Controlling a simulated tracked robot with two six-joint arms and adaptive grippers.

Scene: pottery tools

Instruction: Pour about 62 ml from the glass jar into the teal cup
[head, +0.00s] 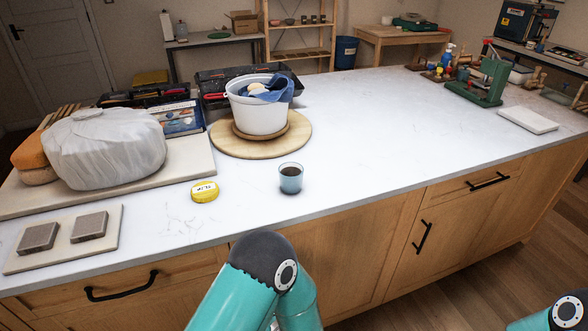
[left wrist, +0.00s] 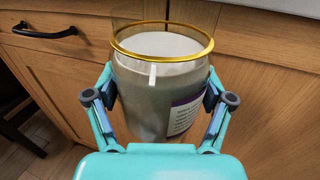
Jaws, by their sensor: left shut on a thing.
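The teal cup (head: 290,180) stands upright near the front edge of the counter. Its inside looks dark, and I cannot tell what it holds. The glass jar (left wrist: 150,98) has a gold rim, a grey-green body and a white and purple label; a pale surface shows inside its open mouth. My left gripper (left wrist: 160,100) is shut on the jar, with a finger on each side of it. The jar is in front of the wooden cabinet front in the left wrist view. The head view shows only my arm, hiding gripper and jar. My right gripper is out of view.
A yellow round lid-like piece (head: 204,191) lies left of the cup. A white bucket (head: 259,113) with a blue cloth stands on a round board behind. A wrapped lump (head: 103,150) and a tray with two grey blocks (head: 60,240) are left. The counter right of the cup is clear.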

